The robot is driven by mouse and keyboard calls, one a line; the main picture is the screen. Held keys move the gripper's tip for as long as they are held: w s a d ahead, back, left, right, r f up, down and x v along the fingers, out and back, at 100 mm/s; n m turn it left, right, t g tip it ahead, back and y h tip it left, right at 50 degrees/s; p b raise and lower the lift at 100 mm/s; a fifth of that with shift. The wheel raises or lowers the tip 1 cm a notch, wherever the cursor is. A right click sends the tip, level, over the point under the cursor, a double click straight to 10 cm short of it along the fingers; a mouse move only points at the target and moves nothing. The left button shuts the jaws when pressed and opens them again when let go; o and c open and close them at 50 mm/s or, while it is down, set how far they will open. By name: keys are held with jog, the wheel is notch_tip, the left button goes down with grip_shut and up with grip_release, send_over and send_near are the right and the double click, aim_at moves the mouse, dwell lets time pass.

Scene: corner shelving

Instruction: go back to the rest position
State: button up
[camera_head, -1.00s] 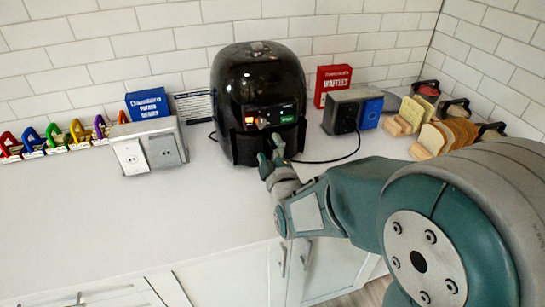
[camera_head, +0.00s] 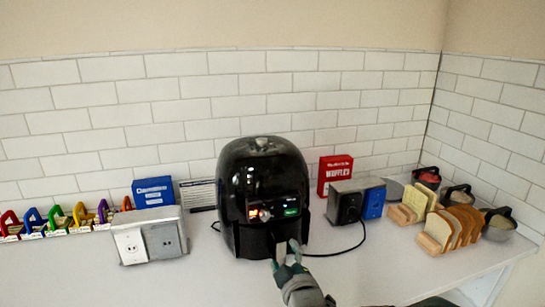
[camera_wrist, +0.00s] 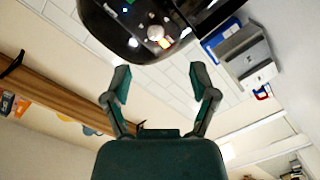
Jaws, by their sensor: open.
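My gripper (camera_head: 287,255) is at the lower middle of the head view, in front of the black air fryer (camera_head: 263,195). Its fingers point up toward the fryer's lower front, and I cannot tell from this view how large the gap is. In the wrist view my gripper (camera_wrist: 160,95) has its two fingers spread wide with nothing between them. The air fryer (camera_wrist: 150,22) shows at the top of that view, beyond the fingertips. The fryer's front panel is lit.
A red waffles box (camera_head: 335,176), a blue box (camera_head: 153,192) and grey outlet boxes (camera_head: 150,236) stand along the tiled wall. Bread slices (camera_head: 455,227) in a rack and several dark-handled containers are at right. The white counter (camera_head: 120,285) is clear at front left.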

jog(key=s+d+m+g+h, duration=0.1)
jog(key=s+d+m+g, duration=0.2)
jog(key=s, duration=0.4)
jog(key=s+d+m+g+h, duration=0.1)
jog(key=s+d+m+g, duration=0.3)
jog(key=s, duration=0.3)
jog(key=s+d+r+m+g+h, duration=0.1)
jog(key=s+d+m+g, duration=0.3)
jog(key=s, duration=0.3)
jog(key=shift+s+d+m+h, duration=0.4)
jog(key=shift+d+m, duration=0.4)
jog(key=shift+r, duration=0.1)
